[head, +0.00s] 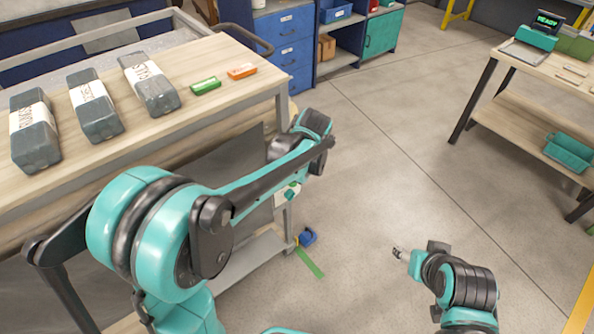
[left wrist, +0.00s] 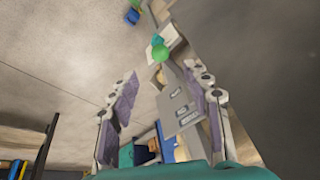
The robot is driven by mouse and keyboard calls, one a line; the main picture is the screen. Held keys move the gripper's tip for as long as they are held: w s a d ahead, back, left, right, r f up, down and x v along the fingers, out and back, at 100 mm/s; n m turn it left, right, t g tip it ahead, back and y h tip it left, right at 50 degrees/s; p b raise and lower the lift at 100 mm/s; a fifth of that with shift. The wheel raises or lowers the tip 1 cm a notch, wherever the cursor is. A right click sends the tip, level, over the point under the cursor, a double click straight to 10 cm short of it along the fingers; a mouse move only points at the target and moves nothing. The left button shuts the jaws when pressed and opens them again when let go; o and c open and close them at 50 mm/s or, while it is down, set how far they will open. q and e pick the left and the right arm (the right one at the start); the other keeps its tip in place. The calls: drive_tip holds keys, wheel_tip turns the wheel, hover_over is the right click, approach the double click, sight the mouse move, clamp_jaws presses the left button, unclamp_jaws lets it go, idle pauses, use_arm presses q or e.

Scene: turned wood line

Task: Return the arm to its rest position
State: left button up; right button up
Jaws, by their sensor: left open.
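My left arm reaches in from the left in the head view, in front of the workbench, with its elbow bent near the bench's right end. My left gripper (left wrist: 163,105) shows in the left wrist view with its two padded fingers wide apart and nothing between them that it holds. In the head view the left gripper is mostly hidden behind the arm. My right gripper (head: 398,252) is small at the lower right of the head view, over bare floor; its finger gap is too small to tell.
Blue drawers (head: 285,45) stand behind. A second table (head: 545,72) with a teal bin (head: 568,152) is at right. Open floor lies between.

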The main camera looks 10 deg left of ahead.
use_arm(q)
drive_tip(key=s+a+r+m+t+h, duration=0.1)
drive_tip(key=s+r+t, duration=0.1)
drive_tip(key=s, duration=0.9)
drive_tip(key=s+a+r+m+t+h, duration=0.1)
drive_tip(key=s+a+r+m+t, duration=0.1)
drive_tip(key=s, duration=0.8)
drive_tip(key=shift+s+a+r, duration=0.2)
drive_tip(key=shift+s, duration=0.15)
